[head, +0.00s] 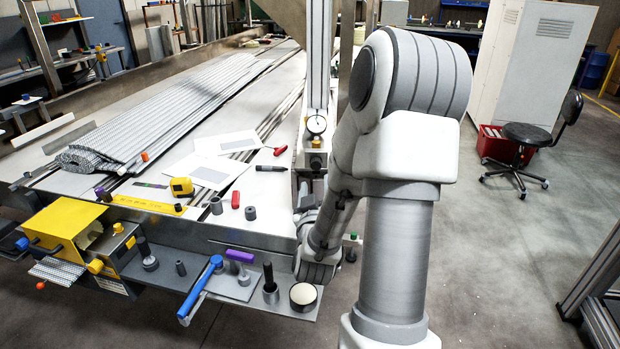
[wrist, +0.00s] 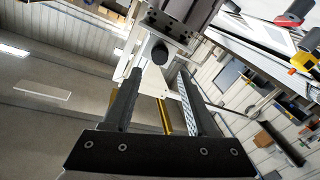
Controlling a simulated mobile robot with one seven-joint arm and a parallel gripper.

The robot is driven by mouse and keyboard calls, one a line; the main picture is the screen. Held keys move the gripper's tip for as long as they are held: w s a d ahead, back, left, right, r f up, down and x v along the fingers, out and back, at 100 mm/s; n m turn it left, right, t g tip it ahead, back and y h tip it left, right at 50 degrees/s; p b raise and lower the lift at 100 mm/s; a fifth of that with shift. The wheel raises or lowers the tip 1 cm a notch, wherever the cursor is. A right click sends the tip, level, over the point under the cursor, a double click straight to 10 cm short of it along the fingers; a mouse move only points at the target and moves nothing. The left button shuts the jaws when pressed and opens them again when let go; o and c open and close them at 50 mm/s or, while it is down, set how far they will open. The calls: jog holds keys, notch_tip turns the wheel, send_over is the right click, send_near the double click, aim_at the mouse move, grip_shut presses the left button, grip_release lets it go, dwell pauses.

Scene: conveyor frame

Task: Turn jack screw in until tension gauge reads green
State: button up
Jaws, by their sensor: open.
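The tension gauge (head: 316,124) is a small round white dial on the upright post at the table's right end. Its needle and any green zone are too small to read. Below it is a pale block with a brass-coloured fitting. I cannot make out the jack screw for certain in the head view. In the wrist view my gripper (wrist: 160,75) is open with nothing held between its two dark fingers. A dark round knob (wrist: 160,52), possibly the jack screw's head, shows just beyond and between the fingertips. In the head view my arm hides most of the gripper.
The conveyor table bears a ribbed grey belt (head: 165,105), papers (head: 215,172), a yellow tape measure (head: 181,187) and a marker (head: 275,168). A front shelf holds a blue-handled tool (head: 203,285) and several cups. A stool (head: 525,135) stands right on open floor.

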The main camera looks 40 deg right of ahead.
aim_at(316, 165)
jog(key=p+x, duration=0.3)
jog(key=x, duration=0.5)
jog(key=shift+r, duration=0.15)
jog(key=shift+w+d, duration=0.25)
jog(key=shift+w, duration=0.05)
jog(key=shift+c, duration=0.3)
grip_shut()
jog(key=m, duration=0.9)
jog(key=shift+m, duration=0.4)
jog(key=m, duration=0.4)
jog(key=shift+m, duration=0.6)
jog(key=shift+s+m, duration=0.1)
jog(key=shift+m, duration=1.7)
jog(key=shift+o, duration=1.5)
grip_release()
